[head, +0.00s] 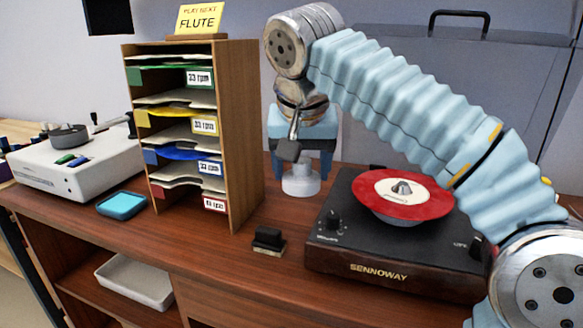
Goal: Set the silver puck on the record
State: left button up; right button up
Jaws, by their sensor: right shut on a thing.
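The red record (429,208) with a cream label lies on the dark record player (340,250), to the right of the gripper. A small silver cone-shaped piece (402,188) stands at the record's centre. My left gripper is not in view.
A wooden sorter (245,130) with record sleeves stands left of the gripper. A blue dish (122,205) and a white machine (65,172) are at left. A grey case (400,50) stands behind.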

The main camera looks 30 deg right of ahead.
jog(key=s+d+r, duration=0.1)
jog(key=d, duration=0.2)
jog(key=s+d+r+p, duration=0.1)
jog(key=d, duration=0.3)
jog(key=s+d+r, duration=0.1)
jog(key=d, duration=0.2)
jog(key=shift+s+d+r, duration=0.15)
jog(key=shift+s+r, duration=0.15)
jog(key=shift+s, duration=0.05)
notch_tip(320, 180, up, 3)
send_over(404, 183)
jog(key=shift+f+p, duration=0.2)
jog(key=shift+p, duration=0.25)
jog(key=shift+f, duration=1.45)
jog(key=shift+f+b, duration=0.55)
jog(key=shift+f, duration=0.2)
jog(key=shift+f, duration=0.15)
jog(key=shift+f+b, duration=0.9)
jog(key=shift+f, duration=0.35)
jog(key=o, duration=1.3)
